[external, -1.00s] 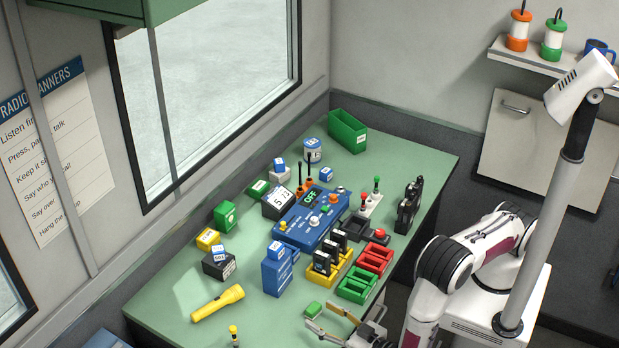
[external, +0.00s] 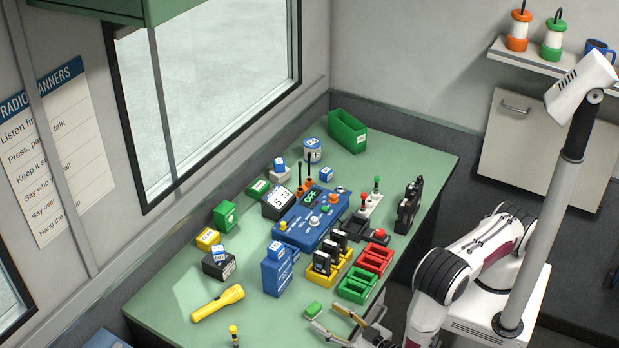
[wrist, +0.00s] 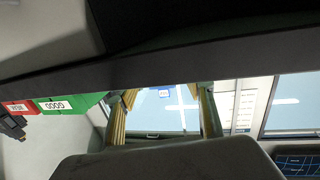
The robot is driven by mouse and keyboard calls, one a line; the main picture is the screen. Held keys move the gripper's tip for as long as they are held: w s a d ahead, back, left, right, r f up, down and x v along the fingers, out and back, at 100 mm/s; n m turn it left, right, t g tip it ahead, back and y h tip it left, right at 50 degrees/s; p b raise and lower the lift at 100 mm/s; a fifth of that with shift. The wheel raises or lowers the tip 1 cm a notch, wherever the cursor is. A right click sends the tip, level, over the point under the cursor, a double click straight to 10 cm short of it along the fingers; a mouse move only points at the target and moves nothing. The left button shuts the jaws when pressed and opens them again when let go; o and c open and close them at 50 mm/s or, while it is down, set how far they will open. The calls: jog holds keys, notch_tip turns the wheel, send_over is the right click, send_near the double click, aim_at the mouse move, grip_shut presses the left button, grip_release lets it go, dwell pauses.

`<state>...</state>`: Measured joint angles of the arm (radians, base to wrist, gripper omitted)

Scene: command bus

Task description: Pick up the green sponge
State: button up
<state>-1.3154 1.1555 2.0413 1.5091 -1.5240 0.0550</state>
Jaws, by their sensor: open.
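The green sponge (external: 314,309) is a small block lying on the green worktop near its front edge, in the external view. My gripper (external: 324,314) is open and empty, with its two fingers spread beside the sponge, a little to its right and toward the front edge. The fingers point left in the picture. Whether they touch the sponge I cannot tell. In the wrist view my two fingers (wrist: 164,116) stand wide apart with nothing held between them, and I cannot make out the sponge there.
A green tray (external: 350,293) and a red tray (external: 386,250) stand just behind the sponge, beside a yellow rack of black radios (external: 338,271). A blue box (external: 269,279) and a yellow torch (external: 218,303) lie left. The worktop between torch and sponge is mostly clear.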

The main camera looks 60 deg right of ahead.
aim_at(318, 317)
jog(key=shift+w, duration=0.45)
jog(key=shift+w+d, duration=0.1)
jog(key=shift+x, duration=2.5)
jog(key=shift+r, duration=0.2)
jog(key=c, duration=0.9)
